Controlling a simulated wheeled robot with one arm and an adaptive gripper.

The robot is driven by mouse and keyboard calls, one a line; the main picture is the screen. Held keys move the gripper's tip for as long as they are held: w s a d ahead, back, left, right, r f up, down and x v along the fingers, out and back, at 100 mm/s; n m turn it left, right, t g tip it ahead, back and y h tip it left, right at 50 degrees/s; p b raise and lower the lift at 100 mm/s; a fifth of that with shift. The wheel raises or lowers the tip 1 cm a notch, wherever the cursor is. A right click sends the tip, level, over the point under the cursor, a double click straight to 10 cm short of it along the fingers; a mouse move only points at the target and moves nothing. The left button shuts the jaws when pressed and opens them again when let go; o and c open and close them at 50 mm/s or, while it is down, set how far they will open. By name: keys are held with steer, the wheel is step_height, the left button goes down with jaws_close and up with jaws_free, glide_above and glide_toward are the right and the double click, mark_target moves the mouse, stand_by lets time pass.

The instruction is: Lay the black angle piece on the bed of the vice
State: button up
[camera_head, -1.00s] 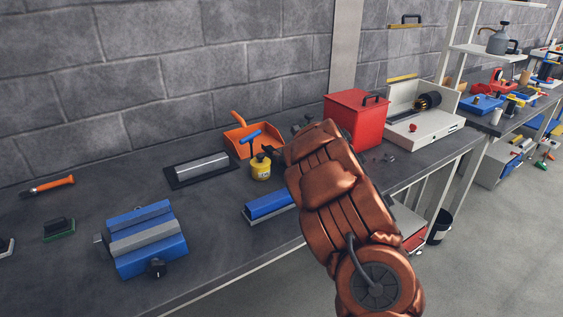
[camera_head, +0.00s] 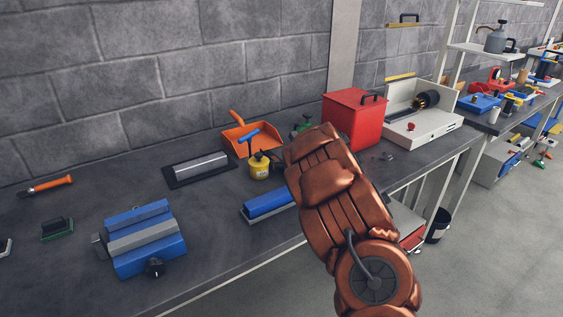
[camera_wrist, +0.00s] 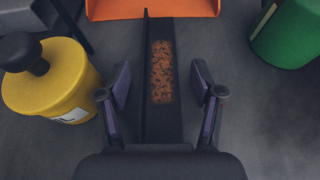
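The black angle piece (camera_wrist: 161,85) lies lengthwise in the middle of the wrist view, with an upright flange along its left side and a rusty orange patch on its flat. My gripper (camera_wrist: 163,95) is open, one finger on each side of the piece, with visible gaps between. In the head view my copper-coloured arm hides the gripper and most or all of the piece. The vice (camera_head: 143,240), blue with a grey bed across its middle and a black knob in front, stands on the bench at lower left.
A yellow canister (camera_wrist: 48,85) stands close left of the gripper and a green container (camera_wrist: 288,33) at right. An orange dustpan (camera_wrist: 150,9) lies beyond. A red box (camera_head: 352,120) and a blue-topped block (camera_head: 268,203) are near my arm. Bench around the vice is mostly clear.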

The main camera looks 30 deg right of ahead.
steer(key=shift+r, duration=0.15)
steer(key=b+v, duration=0.2)
steer(key=v, duration=0.9)
steer(key=shift+s, duration=0.3)
steer(key=shift+s+r, duration=0.2)
